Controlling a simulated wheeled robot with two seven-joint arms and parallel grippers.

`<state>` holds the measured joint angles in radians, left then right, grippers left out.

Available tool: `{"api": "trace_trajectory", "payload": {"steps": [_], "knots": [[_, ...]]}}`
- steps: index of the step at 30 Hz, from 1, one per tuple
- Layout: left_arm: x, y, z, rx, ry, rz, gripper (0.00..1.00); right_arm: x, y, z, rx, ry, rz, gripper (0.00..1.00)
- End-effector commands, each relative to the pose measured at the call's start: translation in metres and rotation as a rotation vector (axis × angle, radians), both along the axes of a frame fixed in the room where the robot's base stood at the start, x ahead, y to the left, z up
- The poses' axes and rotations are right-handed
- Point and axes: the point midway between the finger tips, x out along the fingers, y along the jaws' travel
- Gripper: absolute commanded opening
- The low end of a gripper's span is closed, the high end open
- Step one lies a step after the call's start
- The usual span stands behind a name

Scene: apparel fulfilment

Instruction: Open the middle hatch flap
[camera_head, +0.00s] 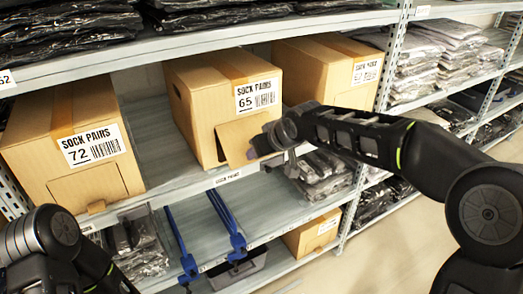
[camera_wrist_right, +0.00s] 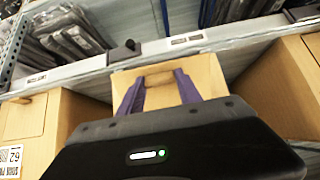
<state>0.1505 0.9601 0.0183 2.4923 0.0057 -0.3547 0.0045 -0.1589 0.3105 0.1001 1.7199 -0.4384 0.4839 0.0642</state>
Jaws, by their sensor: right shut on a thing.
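The middle cardboard box (camera_head: 195,95), labelled SOCK PAIRS 65, stands on the shelf between two similar boxes. Its hatch flap (camera_head: 236,139) sits low on the front face and is tilted outward from it. My right gripper (camera_head: 268,143) reaches in from the right and is shut on the flap's outer edge. In the right wrist view, the purple fingers (camera_wrist_right: 158,88) lie against the cardboard in front of the box; the exact grip is partly hidden by the gripper body. My left arm shows at the lower left of the head view, with its gripper out of view.
The box labelled 72 (camera_head: 75,140) stands left of the middle box, and another box (camera_head: 325,68) stands to its right. Blue rails (camera_head: 228,222) and bagged clothes (camera_head: 325,172) are on the shelf below. The aisle floor (camera_head: 390,255) at lower right is clear.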

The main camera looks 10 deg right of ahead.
Motion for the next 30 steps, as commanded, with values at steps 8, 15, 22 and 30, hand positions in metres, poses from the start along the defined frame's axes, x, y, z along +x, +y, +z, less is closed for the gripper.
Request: {"api": "trace_trajectory", "payload": {"steps": [8, 15, 22, 30], "knots": [[-0.0001, -0.0001, 0.0001, 0.0, 0.0, 0.0, 0.36, 0.0004, 0.0004, 0.0008, 0.0, -0.002, 0.001, 0.0], [-0.0001, -0.0001, 0.0001, 0.0, 0.0, 0.0, 0.36, 0.0004, 0.0004, 0.0008, 0.0, -0.002, 0.001, 0.0], [-0.0001, -0.0001, 0.0001, 0.0, 0.0, 0.0, 0.36, 0.0003, 0.0004, 0.0009, 0.0, -0.002, 0.001, 0.0], [-0.0001, -0.0001, 0.0001, 0.0, 0.0, 0.0, 0.36, 0.0003, 0.0003, 0.0008, 0.001, -0.002, 0.0, 0.52]]}}
